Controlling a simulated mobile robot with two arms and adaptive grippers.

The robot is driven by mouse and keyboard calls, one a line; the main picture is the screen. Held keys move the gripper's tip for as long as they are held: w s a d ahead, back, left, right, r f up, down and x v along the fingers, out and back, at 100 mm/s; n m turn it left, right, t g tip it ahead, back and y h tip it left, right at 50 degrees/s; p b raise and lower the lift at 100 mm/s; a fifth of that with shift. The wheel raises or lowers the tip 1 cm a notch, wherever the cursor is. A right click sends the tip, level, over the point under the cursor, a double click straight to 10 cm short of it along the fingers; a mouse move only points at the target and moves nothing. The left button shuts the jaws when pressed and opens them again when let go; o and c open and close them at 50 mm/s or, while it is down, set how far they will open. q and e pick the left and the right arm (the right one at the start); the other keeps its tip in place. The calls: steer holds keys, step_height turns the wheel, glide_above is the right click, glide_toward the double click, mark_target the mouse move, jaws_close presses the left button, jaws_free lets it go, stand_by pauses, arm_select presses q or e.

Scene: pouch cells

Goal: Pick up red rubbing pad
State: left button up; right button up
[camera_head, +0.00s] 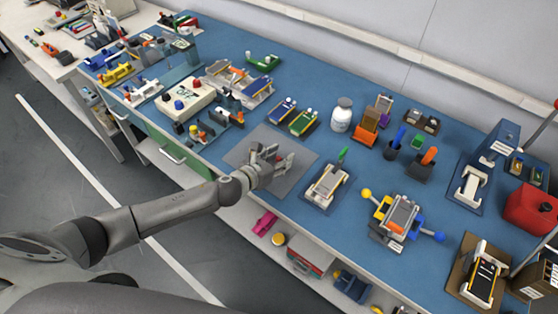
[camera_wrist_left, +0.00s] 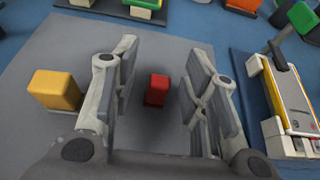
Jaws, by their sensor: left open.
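The red rubbing pad (camera_wrist_left: 157,90) is a small red block in the left wrist view. It lies on a grey mat (camera_wrist_left: 50,50) between the spread fingers of my left gripper (camera_wrist_left: 158,100). The fingers stand on either side of it, with a gap to each. My left gripper is open and empty. My right gripper is not in view.
A yellow-orange block (camera_wrist_left: 56,90) sits left of the fingers on the mat. A device with a metal top (camera_head: 327,185) stands right of the mat. A white bottle (camera_head: 342,115) stands behind. Several fixtures crowd the blue bench (camera_head: 330,235).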

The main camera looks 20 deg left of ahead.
arm_select(q)
jaws_close()
stand_by(0.3)
steer(key=shift+r, duration=0.1)
